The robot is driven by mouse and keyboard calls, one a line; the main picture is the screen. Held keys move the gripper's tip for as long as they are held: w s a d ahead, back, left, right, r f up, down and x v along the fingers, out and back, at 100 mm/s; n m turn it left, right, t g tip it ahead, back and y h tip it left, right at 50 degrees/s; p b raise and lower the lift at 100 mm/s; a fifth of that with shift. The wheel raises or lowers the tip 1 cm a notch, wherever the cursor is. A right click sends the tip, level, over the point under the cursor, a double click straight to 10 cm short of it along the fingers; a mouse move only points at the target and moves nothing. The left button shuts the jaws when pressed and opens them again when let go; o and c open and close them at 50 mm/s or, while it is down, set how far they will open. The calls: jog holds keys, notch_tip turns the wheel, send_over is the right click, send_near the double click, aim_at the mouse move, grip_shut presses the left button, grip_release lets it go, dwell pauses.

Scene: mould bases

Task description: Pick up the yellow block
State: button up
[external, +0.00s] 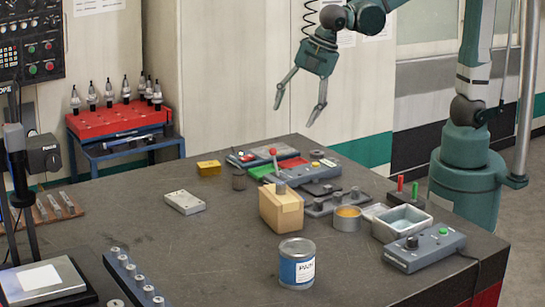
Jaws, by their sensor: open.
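The small yellow block (208,167) lies on the dark table toward its back edge, left of the tray with red and green parts. A larger tan-yellow block or box (281,209) stands nearer the middle of the table, with a grey piece at its top. My gripper (295,115) hangs above the back of the table, fingers spread wide and pointing down. It is open and empty, up and to the right of the small yellow block and clear of both blocks.
A paint can (297,264) stands at the front. A grey control box (424,247), an open metal tin (402,222) and a round cup (347,218) are at right. A pale plate (185,202) lies at left. The table's middle left is mostly clear.

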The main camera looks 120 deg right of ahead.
jog(key=w+d+f+n+g+p, duration=0.2)
jog(key=w+d+f+n, duration=0.25)
jog(key=w+d, duration=0.65)
jog(key=n+g+p, duration=0.2)
jog(key=n+p, duration=0.1)
send_near(212, 163)
jog(key=a, duration=0.1)
jog(key=shift+d+f+n+h, duration=0.25)
jog(key=shift+f+h, duration=0.15)
jog(key=shift+f, duration=0.35)
jog(key=shift+f, duration=0.1)
jog(key=shift+x, duration=1.2)
jog(key=shift+s+f, duration=0.1)
jog(key=shift+f, duration=0.05)
jog(key=shift+x, duration=2.5)
